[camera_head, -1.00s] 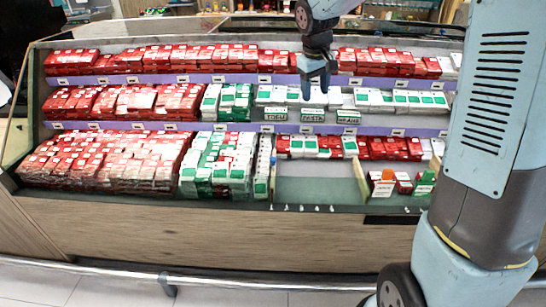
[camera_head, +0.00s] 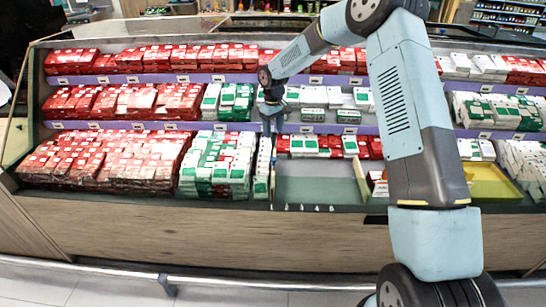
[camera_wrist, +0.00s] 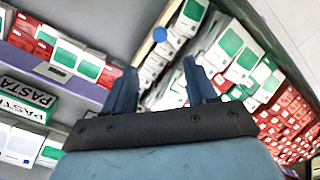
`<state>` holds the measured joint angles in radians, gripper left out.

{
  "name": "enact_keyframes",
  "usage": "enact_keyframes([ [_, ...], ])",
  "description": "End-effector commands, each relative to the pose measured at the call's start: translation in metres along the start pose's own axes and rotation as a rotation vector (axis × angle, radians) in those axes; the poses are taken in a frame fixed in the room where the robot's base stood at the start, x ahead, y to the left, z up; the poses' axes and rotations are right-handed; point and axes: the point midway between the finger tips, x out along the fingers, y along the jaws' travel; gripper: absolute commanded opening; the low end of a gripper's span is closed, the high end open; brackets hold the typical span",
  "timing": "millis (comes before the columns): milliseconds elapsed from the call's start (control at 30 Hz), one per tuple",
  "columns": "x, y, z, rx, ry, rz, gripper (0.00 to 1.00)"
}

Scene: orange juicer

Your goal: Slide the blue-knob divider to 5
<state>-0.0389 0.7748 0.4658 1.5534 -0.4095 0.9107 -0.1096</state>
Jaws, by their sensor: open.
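The blue knob (camera_wrist: 160,34) shows in the wrist view, just beyond the fingertips and between them as seen from the wrist. The thin wooden divider (camera_head: 273,178) stands at the left edge of the empty lower bay, beside the white and green packs. Small number marks (camera_head: 303,208) run along the front edge, the low ones near the divider and the higher ones to its right. My gripper (camera_wrist: 160,66) is open and holds nothing. In the head view my gripper (camera_head: 271,127) hangs over the divider; contact cannot be told.
The empty bay floor (camera_head: 315,187) lies right of the divider. Red packs (camera_head: 110,160) fill the lower left. A purple shelf edge (camera_head: 180,126) runs behind. A yellow tray (camera_head: 492,183) is at right.

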Motion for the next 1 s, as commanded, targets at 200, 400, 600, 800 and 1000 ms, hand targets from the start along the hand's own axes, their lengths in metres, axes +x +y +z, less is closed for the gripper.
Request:
enact_keyframes([
  [200, 0.025, 0.0, 0.001, 0.001, -0.003, -0.003, 0.57],
  [400, 0.06, 0.0, 0.001, 0.0, -0.003, -0.003, 0.57],
  [600, 0.095, 0.001, 0.001, 0.0, -0.003, -0.002, 0.57],
  [800, 0.122, 0.001, 0.001, 0.002, -0.003, -0.001, 0.57],
  [1000, 0.135, 0.001, 0.001, 0.002, 0.0, -0.001, 0.57],
])
